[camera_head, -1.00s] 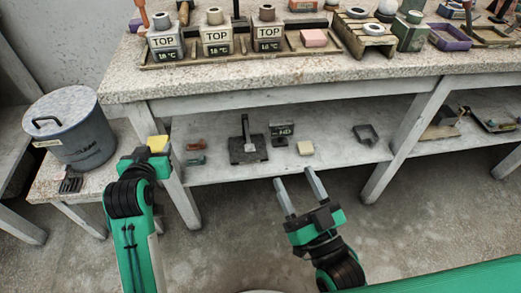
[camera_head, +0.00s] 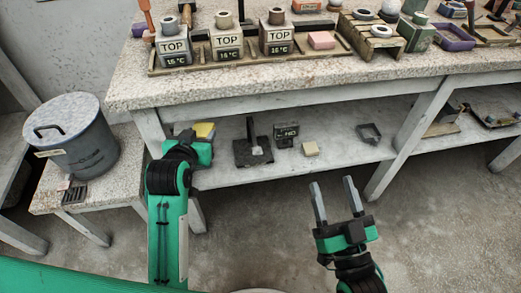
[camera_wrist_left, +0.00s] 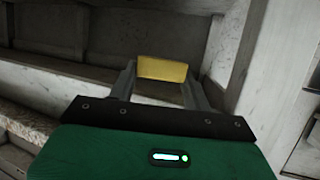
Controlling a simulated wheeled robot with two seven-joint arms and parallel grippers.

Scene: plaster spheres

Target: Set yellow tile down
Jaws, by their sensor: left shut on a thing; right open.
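The yellow tile (camera_head: 204,130) shows just past my left gripper (camera_head: 200,138) at the left end of the lower shelf (camera_head: 222,178). In the left wrist view the yellow tile (camera_wrist_left: 162,69) sits between the two fingers of my left gripper (camera_wrist_left: 160,80), which is shut on it. I cannot tell whether the tile touches the shelf. My right gripper (camera_head: 334,200) is open and empty, in front of the shelf above the floor.
On the lower shelf stand a dark stand (camera_head: 252,148), a dark block (camera_head: 286,134), a cream block (camera_head: 311,149) and a dark bracket (camera_head: 369,133). A table leg (camera_head: 151,130) is close to my left arm. A grey lidded bin (camera_head: 72,137) stands at left.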

